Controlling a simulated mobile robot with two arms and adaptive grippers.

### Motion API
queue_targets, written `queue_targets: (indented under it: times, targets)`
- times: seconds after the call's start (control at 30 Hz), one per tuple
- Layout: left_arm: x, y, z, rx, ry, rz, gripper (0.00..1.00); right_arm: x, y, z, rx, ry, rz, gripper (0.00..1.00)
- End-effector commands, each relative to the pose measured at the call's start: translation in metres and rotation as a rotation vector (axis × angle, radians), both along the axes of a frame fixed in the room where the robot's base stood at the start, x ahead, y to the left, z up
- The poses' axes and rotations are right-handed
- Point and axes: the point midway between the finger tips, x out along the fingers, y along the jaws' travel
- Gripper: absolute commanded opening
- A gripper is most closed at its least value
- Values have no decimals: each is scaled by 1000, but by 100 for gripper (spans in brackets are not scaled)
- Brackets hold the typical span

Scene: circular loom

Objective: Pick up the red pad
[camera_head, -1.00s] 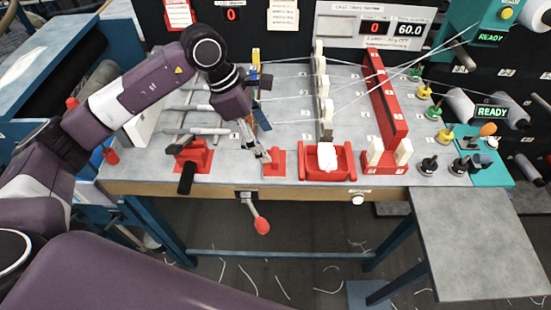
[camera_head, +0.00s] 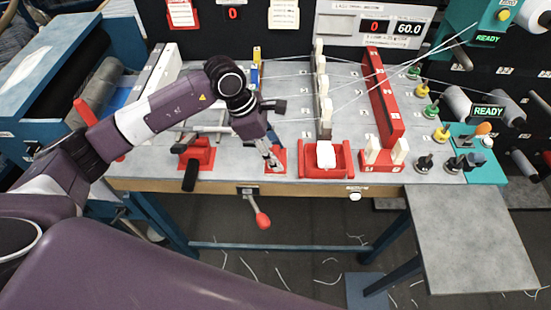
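A small flat red pad (camera_head: 283,156) lies near the front edge of the grey table, between a red block with a black handle and a red tray. My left gripper (camera_head: 274,165) points down directly over it and covers its middle. The fingertips look close to the pad or touching it. The fingers are too small to tell whether they are open or shut, or whether they hold the pad. My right gripper is not in view.
The red tray (camera_head: 345,162) with a white piece stands close to the right. The red block (camera_head: 199,150) with its handle is to the left. White threads run from upright combs to several coloured spools. A red-tipped lever (camera_head: 262,219) hangs below the front edge.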

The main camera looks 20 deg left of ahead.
Motion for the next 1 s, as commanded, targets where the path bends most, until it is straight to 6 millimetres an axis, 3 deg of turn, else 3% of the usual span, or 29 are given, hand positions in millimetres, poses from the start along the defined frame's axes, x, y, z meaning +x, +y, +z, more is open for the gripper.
queue_targets:
  times: [0.17, 0.47, 0.63, 0.77, 1.0]
  targets:
    - [-1, 1, -1, 2, 3, 0, 18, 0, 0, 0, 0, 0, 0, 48]
    - [-1, 1, 0, 2, 3, 0, 17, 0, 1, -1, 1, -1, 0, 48]
    - [0, 0, 14, 1, 0, 0, 17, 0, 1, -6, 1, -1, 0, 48]
    - [1, 0, 37, -1, -5, 0, 17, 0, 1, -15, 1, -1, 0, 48]
    - [2, 0, 107, -1, -9, -1, 17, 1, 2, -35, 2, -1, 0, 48]
